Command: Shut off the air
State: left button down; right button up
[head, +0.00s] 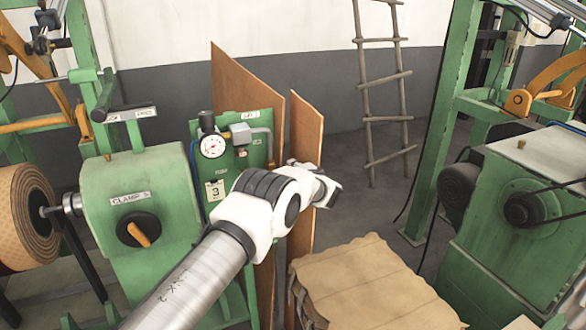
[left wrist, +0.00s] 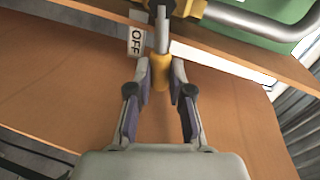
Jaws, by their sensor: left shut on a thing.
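The valve lever (left wrist: 161,38) shows in the left wrist view, a metal bar with a yellow grip (left wrist: 158,80), running down from a yellow valve body at the top edge. My left gripper (left wrist: 162,72) is shut around the yellow grip, one finger on each side. A white OFF label (left wrist: 136,41) is just left of the lever. In the head view, the green air panel (head: 258,128) carries a round pressure gauge (head: 213,146) and grey piping. My left arm's wrist hides the lever and the gripper's fingers there. My right gripper is out of view.
Tall brown boards (head: 306,125) stand beside the panel, close to my left wrist. A green clamp machine (head: 140,190) is at the left, another green machine (head: 520,210) at the right. A stack of tan sheets (head: 365,285) lies in front. A ladder (head: 385,90) leans behind.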

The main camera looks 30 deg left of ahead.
pick_arm(q)
jog(key=shift+w+d+f+m+b, duration=0.15)
jog(key=shift+f+m+b, duration=0.3)
jog(key=shift+m, duration=0.25)
jog(key=shift+f, duration=0.1)
jog(key=c, duration=1.1)
grip_release()
jog(key=shift+c, duration=0.2)
jog(key=shift+o, duration=0.4)
jog(key=shift+d, duration=0.1)
jog(key=v, duration=1.2)
jog(key=shift+w, duration=0.2)
jog(key=shift+d, duration=0.1)
